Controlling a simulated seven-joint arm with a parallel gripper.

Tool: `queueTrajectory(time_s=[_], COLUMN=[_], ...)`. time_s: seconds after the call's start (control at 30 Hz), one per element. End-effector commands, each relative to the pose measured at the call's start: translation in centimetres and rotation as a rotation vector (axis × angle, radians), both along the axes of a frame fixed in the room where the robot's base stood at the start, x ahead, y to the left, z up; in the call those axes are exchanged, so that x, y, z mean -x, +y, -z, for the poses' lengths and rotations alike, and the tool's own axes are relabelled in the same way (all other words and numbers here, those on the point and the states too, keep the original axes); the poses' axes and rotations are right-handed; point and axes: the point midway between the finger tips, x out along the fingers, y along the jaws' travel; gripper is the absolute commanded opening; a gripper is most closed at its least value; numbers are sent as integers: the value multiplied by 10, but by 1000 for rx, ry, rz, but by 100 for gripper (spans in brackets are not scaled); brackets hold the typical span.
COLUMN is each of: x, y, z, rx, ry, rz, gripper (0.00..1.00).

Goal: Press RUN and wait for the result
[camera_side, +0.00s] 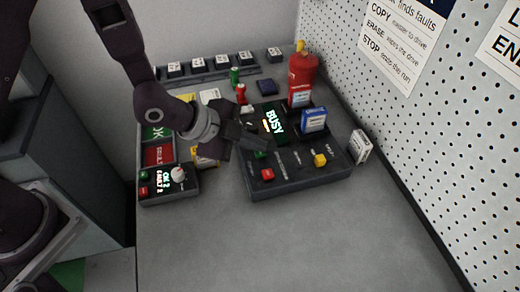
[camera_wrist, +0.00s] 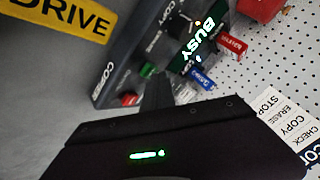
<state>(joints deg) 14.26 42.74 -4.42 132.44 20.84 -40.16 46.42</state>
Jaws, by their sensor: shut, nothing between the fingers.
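A dark console (camera_side: 290,183) stands mid-bench, and its screen (camera_side: 274,121) reads BUSY. The screen also reads BUSY in the wrist view (camera_wrist: 204,36). A green button (camera_side: 259,154) sits at the console's left, with a red button (camera_side: 267,174) in front of it and a yellow knob (camera_side: 320,160) to the right. No RUN label is legible. A blue drive (camera_side: 314,119) stands upright in the console's back right. My gripper (camera_side: 262,142) is shut and empty, right by the green button (camera_wrist: 148,70). I cannot tell whether they touch.
A small box (camera_side: 183,190) with a display reading OK 2, FAULT 2 stands left. Green and red trays (camera_side: 159,155) lie behind it. A red extinguisher (camera_side: 302,77) stands behind the console, a white drive (camera_side: 361,146) to its right. The front bench is clear; a pegboard bounds the right.

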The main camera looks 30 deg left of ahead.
Motion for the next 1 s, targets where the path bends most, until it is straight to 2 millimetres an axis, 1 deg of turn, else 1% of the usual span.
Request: queueTrajectory(time_s=[0.2, 0.47, 0.53, 0.9, 1.0], x=[0, 0, 0, -1, 0], y=[0, 0, 0, 0, 0], z=[-13, -13, -16, -54, -61], rx=[0, -1, 0, 2, 1], ry=[-2, 0, -2, -4, -3], rz=[0, 1, 1, 1, -1], gripper=[0, 0, 0, 0, 0])
